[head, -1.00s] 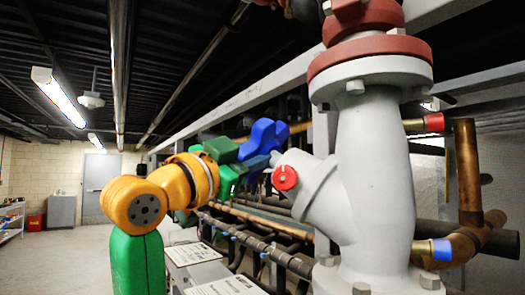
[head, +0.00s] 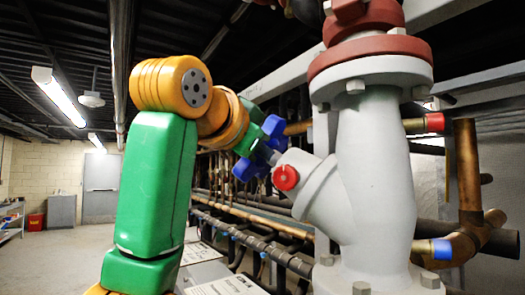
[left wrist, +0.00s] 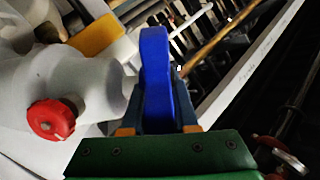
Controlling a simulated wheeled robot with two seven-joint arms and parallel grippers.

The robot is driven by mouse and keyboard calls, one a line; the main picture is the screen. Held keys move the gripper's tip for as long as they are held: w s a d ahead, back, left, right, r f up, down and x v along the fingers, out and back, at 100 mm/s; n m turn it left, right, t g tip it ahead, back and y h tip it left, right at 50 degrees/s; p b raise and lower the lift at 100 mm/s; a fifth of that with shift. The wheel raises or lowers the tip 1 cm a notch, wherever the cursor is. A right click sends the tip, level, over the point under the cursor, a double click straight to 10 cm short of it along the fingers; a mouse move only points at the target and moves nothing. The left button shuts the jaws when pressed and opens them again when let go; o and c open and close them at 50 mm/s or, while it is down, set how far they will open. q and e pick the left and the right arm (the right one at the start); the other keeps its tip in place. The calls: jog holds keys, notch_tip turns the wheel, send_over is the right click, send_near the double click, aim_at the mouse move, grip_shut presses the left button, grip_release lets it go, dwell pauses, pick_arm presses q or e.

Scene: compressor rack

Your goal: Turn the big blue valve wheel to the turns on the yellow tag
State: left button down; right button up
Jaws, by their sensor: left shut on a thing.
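The big blue valve wheel (head: 273,127) is on the stem of the grey valve body (head: 340,190) in the head view. My left gripper (head: 262,153) reaches it from the left and partly hides it. In the left wrist view, a blue lobe of the wheel (left wrist: 156,75) stands between the fingers of my left gripper (left wrist: 156,100), which are shut on it. A flat yellow piece (left wrist: 97,37) at the upper left there may be the tag; no writing on it is readable. My right gripper is not in view.
A red cap (head: 286,178) sticks out of the valve body close to the wheel; it also shows in the left wrist view (left wrist: 52,119). Pipes (head: 250,238) run behind and below. White labelled plates (head: 225,286) lie below. The floor (head: 60,260) at left is clear.

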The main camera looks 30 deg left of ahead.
pick_arm(q)
jog(key=shift+r+g+y, duration=0.1)
jog(key=shift+g+y, duration=0.2)
jog(key=shift+g, duration=0.2)
dwell(0.3)
jog(key=c, duration=0.7)
grip_release()
